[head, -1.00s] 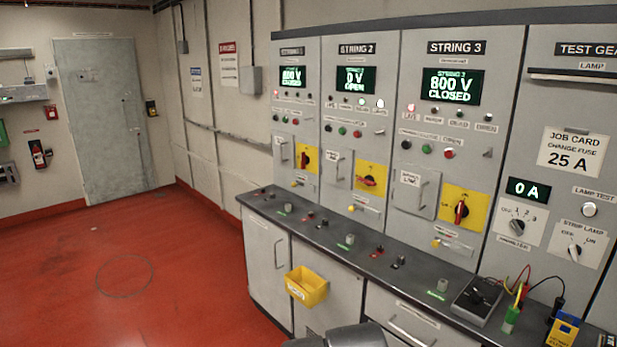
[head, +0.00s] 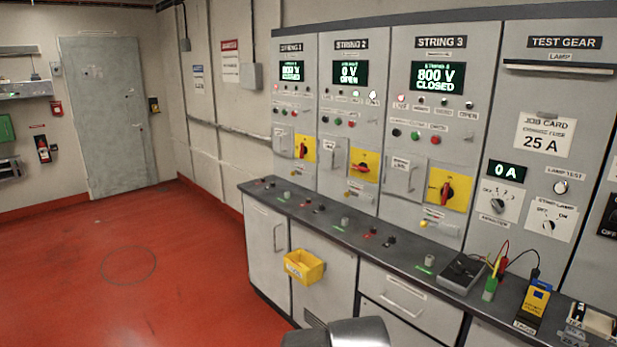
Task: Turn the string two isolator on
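The string two isolator is a red rotary handle on a yellow plate (head: 372,158), low on the STRING 2 panel (head: 340,102). Its handle (head: 361,167) lies roughly sideways, unlike the more upright handles on strings 1 and 3. The STRING 2 display (head: 350,74) reads 0 V OPEN. A small fuse-link door with a pull handle (head: 334,157) is left of the isolator. A grey rounded part of my own arm shows at the bottom edge. My gripper is not in view.
STRING 3 display (head: 438,76) reads 800 V CLOSED. A dark counter (head: 318,218) with small parts runs below the panels. A yellow bin (head: 304,266) sticks out from its front. A meter with leads (head: 462,271) lies at right. The red floor (head: 190,270) at left is clear.

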